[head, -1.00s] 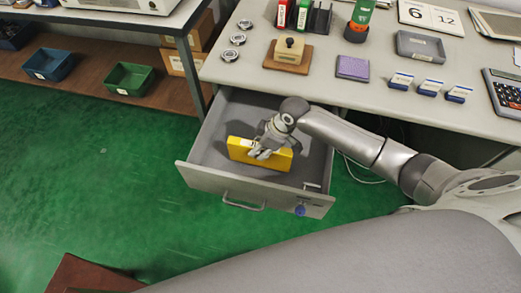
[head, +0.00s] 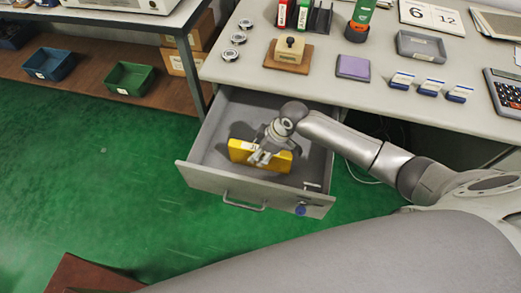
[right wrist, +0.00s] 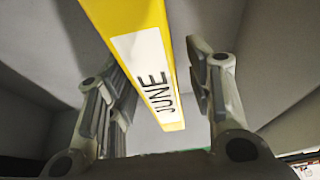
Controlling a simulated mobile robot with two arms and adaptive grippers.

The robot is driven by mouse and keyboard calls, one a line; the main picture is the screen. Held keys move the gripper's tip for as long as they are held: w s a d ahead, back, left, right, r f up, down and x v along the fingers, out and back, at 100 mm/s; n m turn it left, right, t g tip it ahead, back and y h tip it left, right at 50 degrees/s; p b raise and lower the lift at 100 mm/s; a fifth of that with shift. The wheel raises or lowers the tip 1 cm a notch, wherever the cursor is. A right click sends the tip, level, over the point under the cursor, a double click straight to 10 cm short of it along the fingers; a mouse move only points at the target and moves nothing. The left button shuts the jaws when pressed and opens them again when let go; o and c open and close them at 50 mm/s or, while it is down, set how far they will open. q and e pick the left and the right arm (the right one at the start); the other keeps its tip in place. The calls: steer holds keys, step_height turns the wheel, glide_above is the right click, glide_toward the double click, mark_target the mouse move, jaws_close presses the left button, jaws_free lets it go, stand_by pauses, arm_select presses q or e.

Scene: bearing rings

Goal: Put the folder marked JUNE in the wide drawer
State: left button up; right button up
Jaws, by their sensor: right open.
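The yellow folder (head: 240,150) stands on its edge inside the open wide drawer (head: 222,181), under the desk. In the right wrist view the folder (right wrist: 116,17) shows its spine with a white label reading JUNE. My right gripper (head: 258,160) reaches down into the drawer over the folder. In the right wrist view the fingers of my right gripper (right wrist: 160,112) are spread on either side of the spine, with a gap on the right side; on the left I cannot tell whether they touch. My left gripper is not in view.
The desk top (head: 300,92) above the drawer holds a stamp on a wooden board (head: 288,53), a purple pad (head: 353,66), a grey tray (head: 421,46) and several small blue-and-white boxes. Green floor (head: 90,190) lies free left of the drawer.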

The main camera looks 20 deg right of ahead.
steer(key=p+v, duration=0.1)
steer(key=v, duration=1.1)
steer(key=shift+r, duration=0.1)
